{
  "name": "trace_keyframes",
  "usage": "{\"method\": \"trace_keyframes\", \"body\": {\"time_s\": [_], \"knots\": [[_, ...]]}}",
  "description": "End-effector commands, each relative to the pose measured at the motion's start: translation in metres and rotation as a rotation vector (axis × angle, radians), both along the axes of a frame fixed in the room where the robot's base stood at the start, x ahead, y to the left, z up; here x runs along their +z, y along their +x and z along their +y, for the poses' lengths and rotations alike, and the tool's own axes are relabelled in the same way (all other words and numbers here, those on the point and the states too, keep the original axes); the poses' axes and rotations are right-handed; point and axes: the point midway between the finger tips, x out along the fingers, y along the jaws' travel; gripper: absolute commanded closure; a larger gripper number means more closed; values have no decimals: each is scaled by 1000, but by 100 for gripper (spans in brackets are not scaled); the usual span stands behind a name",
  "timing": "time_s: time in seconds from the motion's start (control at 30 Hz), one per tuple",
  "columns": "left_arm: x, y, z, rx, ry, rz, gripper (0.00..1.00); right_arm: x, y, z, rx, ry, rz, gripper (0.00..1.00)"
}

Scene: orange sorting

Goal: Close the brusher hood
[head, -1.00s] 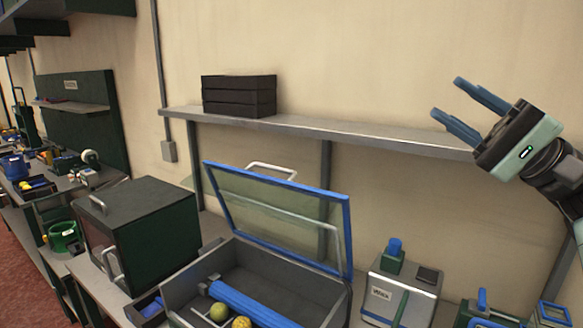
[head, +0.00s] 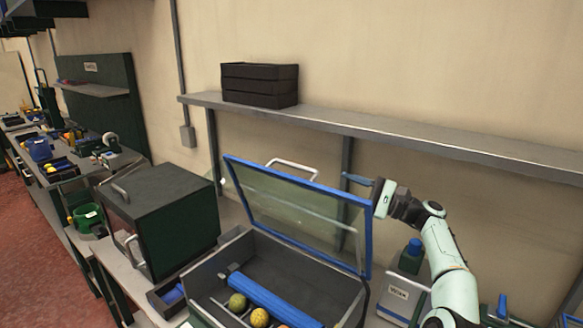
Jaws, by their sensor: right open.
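The brusher hood (head: 300,207) is a clear panel in a blue frame with a pale handle (head: 293,168) at its top edge. It stands raised and tilted back over the grey brusher box (head: 318,280). Inside the box are a blue roller (head: 275,300) and several round fruits, one greenish (head: 237,303) and one yellow (head: 259,317). My right gripper (head: 360,181) is open and empty at the hood's upper right corner, its fingers pointing left. I cannot tell whether it touches the frame. My left gripper is not in view.
A dark green box (head: 160,215) with handles stands left of the brusher. A shelf (head: 400,135) with stacked black trays (head: 260,85) runs along the wall behind. A labelled device (head: 402,295) stands right of the brusher, close to my right arm.

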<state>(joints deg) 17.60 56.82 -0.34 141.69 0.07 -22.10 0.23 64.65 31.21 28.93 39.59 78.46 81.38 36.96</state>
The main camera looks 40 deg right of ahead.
Motion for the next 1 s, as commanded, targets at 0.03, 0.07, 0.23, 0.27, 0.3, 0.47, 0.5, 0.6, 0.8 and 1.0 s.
{"method": "trace_keyframes", "body": {"time_s": [0.03,0.07,0.23,0.27,0.3,0.47,0.5,0.6,0.8,1.0], "knots": [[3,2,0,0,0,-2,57,5,8,7,4,1,-3,60],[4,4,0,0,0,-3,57,6,13,10,5,0,-4,60],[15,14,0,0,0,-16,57,17,43,30,6,1,-5,60],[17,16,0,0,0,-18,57,19,49,34,6,0,-7,60],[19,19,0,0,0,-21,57,21,55,38,5,-1,-7,60],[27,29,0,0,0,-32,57,27,78,53,3,-1,-6,60],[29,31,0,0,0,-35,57,28,83,56,3,0,-6,60],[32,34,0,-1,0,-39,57,30,91,61,2,0,-4,60],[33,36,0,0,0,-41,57,30,97,65,1,-2,-3,60],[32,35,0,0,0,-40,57,29,97,65,0,-2,-2,60]]}}
